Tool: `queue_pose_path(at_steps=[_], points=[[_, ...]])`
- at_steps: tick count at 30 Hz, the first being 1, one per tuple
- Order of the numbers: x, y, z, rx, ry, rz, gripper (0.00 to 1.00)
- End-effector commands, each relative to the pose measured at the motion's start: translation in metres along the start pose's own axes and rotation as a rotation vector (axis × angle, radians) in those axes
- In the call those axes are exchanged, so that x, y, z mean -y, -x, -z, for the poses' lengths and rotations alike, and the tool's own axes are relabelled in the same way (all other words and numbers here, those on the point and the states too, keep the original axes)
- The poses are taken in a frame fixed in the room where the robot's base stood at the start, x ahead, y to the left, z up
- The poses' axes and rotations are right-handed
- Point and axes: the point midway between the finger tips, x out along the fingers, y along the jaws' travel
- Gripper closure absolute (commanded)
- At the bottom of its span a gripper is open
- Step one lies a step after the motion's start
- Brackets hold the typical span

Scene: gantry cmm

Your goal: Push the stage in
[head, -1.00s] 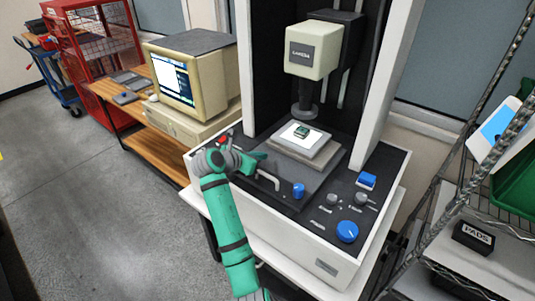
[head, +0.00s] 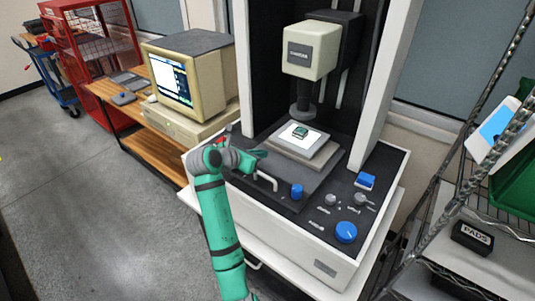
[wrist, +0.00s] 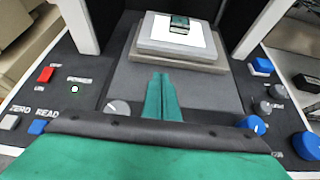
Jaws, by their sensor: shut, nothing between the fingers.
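The stage is a grey block (head: 293,152) with a white lit top, standing on a dark plate under the probe head (head: 313,49). A small green part (head: 299,132) lies on its top. In the wrist view the stage (wrist: 179,57) is straight ahead, at the top of the picture.
The console holds a blue knob (head: 298,191), a larger blue knob (head: 346,232), a blue button (head: 365,181) and a red switch (wrist: 46,74). White columns (head: 384,85) flank the stage. A computer (head: 190,75) stands left and a wire rack right.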

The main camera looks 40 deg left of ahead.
Motion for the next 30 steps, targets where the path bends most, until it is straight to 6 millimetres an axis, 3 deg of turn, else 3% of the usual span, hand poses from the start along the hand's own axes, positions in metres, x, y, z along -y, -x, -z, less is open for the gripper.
queue_pose_path(at_steps=[15,21,30], points=[[0.003,-0.080,-0.001,-0.001,-0.002,0.005,1.00],[0.003,-0.094,-0.001,-0.001,-0.002,0.004,1.00],[0.003,-0.096,-0.001,0.000,-0.003,0.004,1.00]])
